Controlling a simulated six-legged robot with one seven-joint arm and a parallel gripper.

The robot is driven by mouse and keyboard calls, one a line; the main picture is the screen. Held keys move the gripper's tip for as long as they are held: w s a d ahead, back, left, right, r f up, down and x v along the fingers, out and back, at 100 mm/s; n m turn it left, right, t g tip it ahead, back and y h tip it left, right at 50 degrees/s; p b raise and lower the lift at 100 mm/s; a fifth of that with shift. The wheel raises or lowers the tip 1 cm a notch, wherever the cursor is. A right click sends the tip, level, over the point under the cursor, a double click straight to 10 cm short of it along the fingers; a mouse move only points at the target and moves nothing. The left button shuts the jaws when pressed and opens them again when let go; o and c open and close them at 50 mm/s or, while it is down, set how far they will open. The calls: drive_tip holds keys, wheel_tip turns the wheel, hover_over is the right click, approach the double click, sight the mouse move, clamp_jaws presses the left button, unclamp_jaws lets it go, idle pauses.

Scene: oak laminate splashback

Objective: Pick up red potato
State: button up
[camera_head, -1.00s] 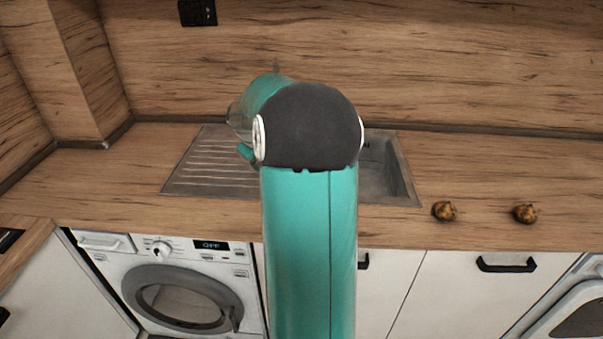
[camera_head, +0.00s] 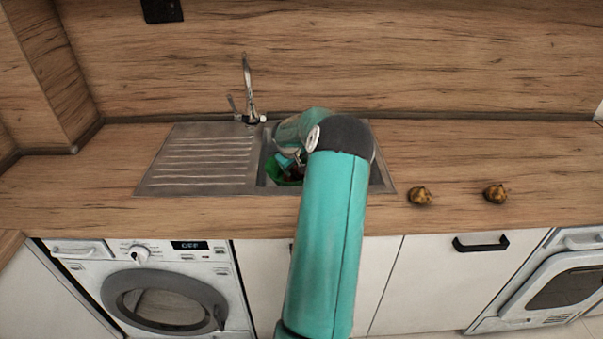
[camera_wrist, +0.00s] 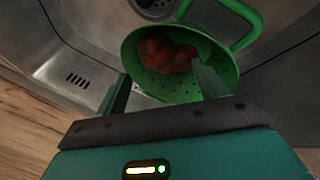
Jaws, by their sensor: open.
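The red potato (camera_wrist: 158,54) lies in a green colander (camera_wrist: 222,68) in the wrist view. The reddish lumps there run together, so I cannot tell whether it is one potato or more. The colander sits in the sink basin. In the head view the colander (camera_head: 277,176) shows as a green edge, partly covered by my arm. My gripper (camera_wrist: 160,88) is open and empty; its two fingers are spread on the near side of the potato, with the right finger overlapping the colander in the picture. In the head view my gripper is over the basin.
The steel sink's drainboard (camera_head: 200,165) is empty. A tap (camera_head: 248,95) rises behind the basin. Two brown roundish items (camera_head: 420,196) (camera_head: 495,193) lie on the counter right of the sink. A wooden splashback (camera_head: 400,60) stands behind.

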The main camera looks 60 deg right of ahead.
drive_tip(key=x, duration=0.5)
drive_tip(key=shift+d, duration=0.15)
drive_tip(key=c, duration=1.2)
drive_tip(key=shift+r, duration=0.5)
wheel_tip(320, 180, up, 2)
drive_tip(key=shift+r, duration=0.2)
drive_tip(key=s+a+r, duration=0.6)
drive_tip(key=a+r, duration=0.3)
drive_tip(key=a, duration=0.3)
drive_tip(key=shift+s+a+r, duration=0.2)
drive_tip(key=shift+s+r, duration=0.1)
